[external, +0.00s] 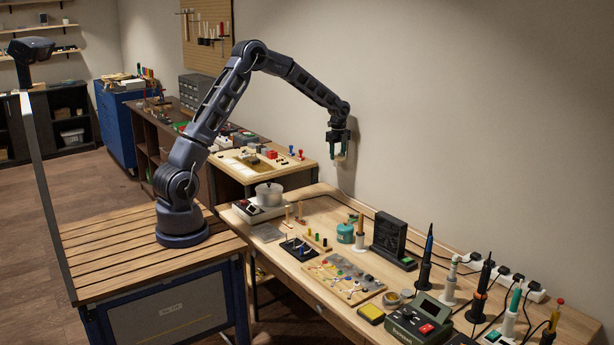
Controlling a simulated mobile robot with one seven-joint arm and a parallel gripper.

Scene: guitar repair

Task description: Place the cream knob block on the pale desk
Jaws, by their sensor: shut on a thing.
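My gripper (340,148) hangs pointing down at the end of the outstretched arm, near the wall. It is shut on a small pale block (340,158), which looks like the cream knob block; it is small and partly covered by the fingers. The block is in the air, apart from any surface, in front of the wall in the picture. A pale wooden desk (330,283) runs along the wall at the lower right, crowded with tools. A second pale-topped table (213,158) stands behind it, to the left of my gripper. I cannot tell exactly which surface lies under the block.
A pot (269,194) stands at the desk's far left end. A green canister (345,233), a black box-like unit (389,235), a parts board (345,278) and several soldering irons take up much of the desk. Small bare patches show between them and along the front edge.

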